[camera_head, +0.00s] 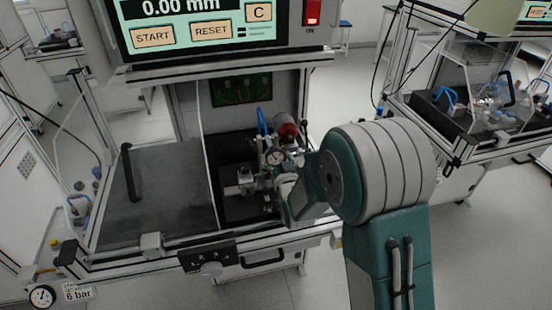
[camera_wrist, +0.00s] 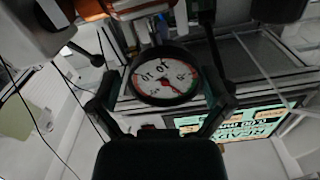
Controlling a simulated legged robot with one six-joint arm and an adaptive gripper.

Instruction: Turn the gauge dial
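The gauge dial (camera_head: 274,157) is a small round white face on the fixture inside the test bench, just left of my arm's end. In the wrist view the gauge dial (camera_wrist: 164,78) is near the middle, with a dark rim, numbers and a red pointer. My gripper (camera_wrist: 164,92) has one finger on each side of it. The fingers are spread wider than the dial, with narrow gaps showing at its rim; contact cannot be made out.
A second gauge (camera_head: 42,297) with a "6 bar" label sits at the bench's lower left. A screen with START and RESET (camera_head: 185,32) hangs above the fixture. A reddish cylinder (camera_head: 288,133) stands close behind the dial. The dark plate (camera_head: 165,195) to the left is mostly clear.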

